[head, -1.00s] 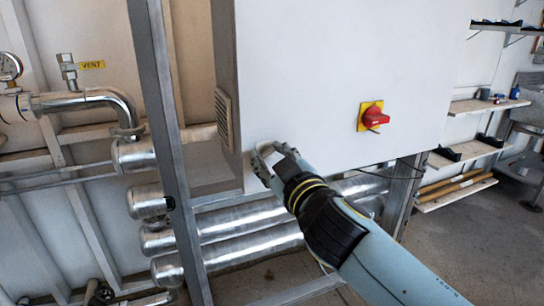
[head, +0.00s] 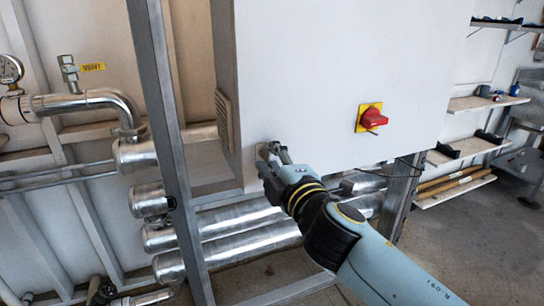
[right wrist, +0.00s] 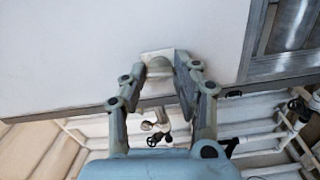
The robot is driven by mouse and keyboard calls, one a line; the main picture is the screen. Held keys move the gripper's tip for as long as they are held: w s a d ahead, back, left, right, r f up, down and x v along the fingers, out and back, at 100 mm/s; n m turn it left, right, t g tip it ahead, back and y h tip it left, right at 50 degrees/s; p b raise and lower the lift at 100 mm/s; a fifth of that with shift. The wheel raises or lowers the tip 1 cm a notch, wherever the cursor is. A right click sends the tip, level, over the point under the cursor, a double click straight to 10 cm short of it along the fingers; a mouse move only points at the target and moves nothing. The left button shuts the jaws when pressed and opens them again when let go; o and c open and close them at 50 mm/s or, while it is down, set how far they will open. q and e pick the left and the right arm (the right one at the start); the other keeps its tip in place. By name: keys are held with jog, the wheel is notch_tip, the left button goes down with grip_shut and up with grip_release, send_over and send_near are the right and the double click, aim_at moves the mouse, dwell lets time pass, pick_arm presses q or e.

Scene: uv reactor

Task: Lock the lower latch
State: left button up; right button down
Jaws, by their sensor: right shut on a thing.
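The lower latch is a small pale, rounded piece on a light plate (right wrist: 158,56) near the bottom edge of the white cabinet (head: 310,80). In the head view it sits at the cabinet's lower left corner, mostly hidden by my gripper. My right gripper (head: 268,158) is at this corner, its fingers shut on the latch. In the right wrist view its two fingers (right wrist: 159,72) stand on either side of the latch. Whether the latch is locked I cannot tell. My left gripper is not in view.
A red rotary switch (head: 371,118) on a yellow plate sits on the cabinet front. A grey frame post (head: 165,140) stands to the left. Silver pipes (head: 225,240) run below the cabinet. Shelves (head: 485,103) hang at the right.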

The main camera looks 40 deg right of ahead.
jog(key=shift+n, duration=0.8)
jog(key=c, duration=1)
grip_release()
jog(key=shift+a, duration=0.1)
jog(key=v, duration=1.2)
jog(key=shift+f, duration=0.1)
